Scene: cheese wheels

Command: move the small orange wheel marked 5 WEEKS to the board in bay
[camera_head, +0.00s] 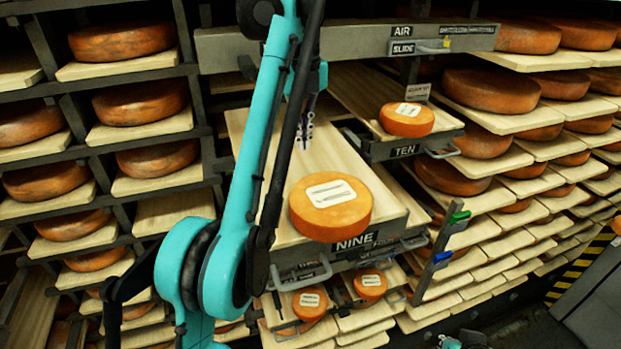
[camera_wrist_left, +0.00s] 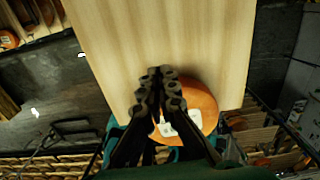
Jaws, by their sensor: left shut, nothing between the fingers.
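An orange cheese wheel (camera_head: 330,220) with a white label lies on the pulled-out board marked NINE (camera_head: 262,145). A smaller-looking orange wheel (camera_head: 407,124) lies on the board of the bay marked TEN (camera_head: 368,98). The label print is too small to read, so I cannot tell which wheel says 5 WEEKS. My left gripper (camera_head: 305,132) is shut and empty, above the NINE board and behind its wheel in the head view. In the left wrist view, the shut fingers (camera_wrist_left: 160,82) partly hide an orange wheel (camera_wrist_left: 203,100) on a pale board (camera_wrist_left: 200,35).
A grey beam marked AIR and SLIDE (camera_head: 345,45) crosses above the boards. Two labelled wheels (camera_head: 310,303) (camera_head: 370,284) sit in lower bays. Racks of large wheels stand at left and right. An upright post with coloured handles (camera_head: 440,250) stands right of NINE.

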